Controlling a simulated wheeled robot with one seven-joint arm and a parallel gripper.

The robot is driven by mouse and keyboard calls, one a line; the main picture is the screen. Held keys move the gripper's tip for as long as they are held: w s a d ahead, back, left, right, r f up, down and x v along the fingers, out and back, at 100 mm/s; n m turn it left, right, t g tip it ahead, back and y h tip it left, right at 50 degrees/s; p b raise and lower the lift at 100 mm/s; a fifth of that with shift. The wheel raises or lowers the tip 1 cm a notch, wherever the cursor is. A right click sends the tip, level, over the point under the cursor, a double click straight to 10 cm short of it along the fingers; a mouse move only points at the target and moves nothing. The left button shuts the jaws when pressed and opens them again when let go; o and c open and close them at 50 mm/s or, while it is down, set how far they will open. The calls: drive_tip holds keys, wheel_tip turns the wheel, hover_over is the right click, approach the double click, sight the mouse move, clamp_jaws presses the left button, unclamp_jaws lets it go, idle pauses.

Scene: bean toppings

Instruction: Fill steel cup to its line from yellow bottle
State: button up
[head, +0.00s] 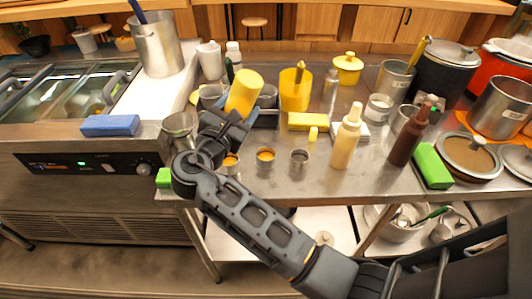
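A yellow cylinder, which I take for the yellow bottle (243,93), is tilted with its upper end leaning right. My gripper (228,117) is at its lower end and appears shut on it; the fingers and any spout are largely hidden by my wrist. A cup that looks like steel or glass (180,124) stands at the counter's left, beside my wrist. Small metal cups stand near the front edge: one partly behind my arm (231,160), one with orange contents (265,156) and one darker inside (299,159). I cannot tell which is the task's cup, and no fill line shows.
A cream squeeze bottle (345,140) and a brown one (409,138) stand to the right. A yellow block (308,121), a yellow container (295,92) and a green block (433,166) are on the counter (372,182). A blue sponge (110,125) lies left.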

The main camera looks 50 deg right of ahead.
drive_tip(key=shift+s, duration=0.1)
drive_tip(key=s+d+f, duration=0.3)
drive_tip(key=s+d, duration=0.3)
drive_tip(key=s, duration=0.1)
drive_tip(key=shift+s, duration=0.35)
drive_tip(key=shift+o, duration=0.3)
drive_tip(key=shift+d, duration=0.1)
drive_tip(key=c, duration=0.9)
drive_tip(key=o, duration=0.8)
drive_tip(key=shift+o, duration=0.2)
